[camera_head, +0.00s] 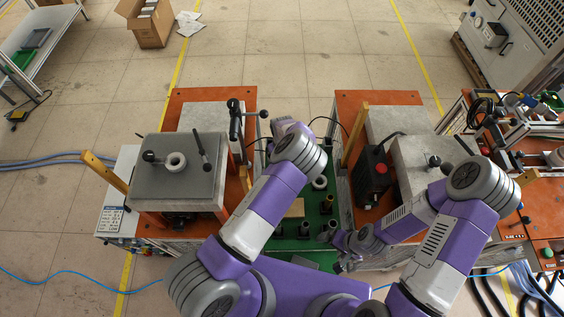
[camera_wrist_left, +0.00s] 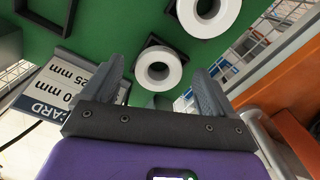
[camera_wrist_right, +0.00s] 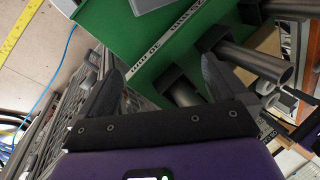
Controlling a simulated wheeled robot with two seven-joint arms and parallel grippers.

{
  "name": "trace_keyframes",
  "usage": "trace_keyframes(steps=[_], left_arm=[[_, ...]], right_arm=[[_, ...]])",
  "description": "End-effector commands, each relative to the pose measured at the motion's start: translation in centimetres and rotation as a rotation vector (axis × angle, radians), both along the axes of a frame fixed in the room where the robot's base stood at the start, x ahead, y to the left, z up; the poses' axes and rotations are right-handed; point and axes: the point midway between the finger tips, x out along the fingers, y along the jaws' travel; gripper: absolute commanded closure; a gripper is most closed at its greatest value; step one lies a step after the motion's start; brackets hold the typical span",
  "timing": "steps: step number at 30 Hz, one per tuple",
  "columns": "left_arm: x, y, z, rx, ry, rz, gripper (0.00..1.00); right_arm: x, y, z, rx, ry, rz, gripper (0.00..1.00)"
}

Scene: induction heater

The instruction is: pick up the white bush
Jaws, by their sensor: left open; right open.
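Two white ring-shaped bushes are in the left wrist view: one (camera_wrist_left: 143,69) stands in a dark square holder on the green board, and another (camera_wrist_left: 188,12) is at the top edge. In the head view a white bush (camera_head: 320,183) shows on the green board right of my left arm. My left gripper (camera_wrist_left: 160,76) is open, with the nearer bush appearing between its fingertips; it looks empty. It is mostly hidden by my arm in the head view. My right gripper (camera_head: 345,250) is open and empty at the board's front right; it also shows in the right wrist view (camera_wrist_right: 158,64).
Dark cylinders (camera_head: 304,229) stand on the green board (camera_head: 321,214). A black box with a red button (camera_head: 376,182) stands at right. A labelled card (camera_wrist_left: 65,88) lies near my left gripper.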

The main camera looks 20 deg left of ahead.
Motion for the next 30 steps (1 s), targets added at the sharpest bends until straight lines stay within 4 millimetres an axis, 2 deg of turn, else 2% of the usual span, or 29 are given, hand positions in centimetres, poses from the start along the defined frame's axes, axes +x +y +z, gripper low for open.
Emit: trace_keyframes(steps=[4,12,24,25,30], left_arm=[[0.0,-0.1,-1.4,0.0,0.0,-0.002,0.13],[0.0,-0.1,-1.7,0.0,-0.001,-0.003,0.15],[0.0,-0.1,-1.6,0.0,-0.001,-0.003,0.76],[0.0,-0.1,-1.6,0.0,-0.001,-0.003,0.79],[0.1,-0.1,-1.6,-0.001,-0.002,-0.003,0.79]], right_arm=[[0.0,0.0,0.1,0.0,0.001,0.0,0.0],[0.0,0.0,0.1,0.0,0.001,0.0,0.0],[0.0,0.0,0.1,0.0,0.001,0.0,0.0],[0.0,0.0,0.1,0.0,0.001,0.0,0.0],[0.0,0.0,0.1,0.0,0.001,0.0,0.0]])
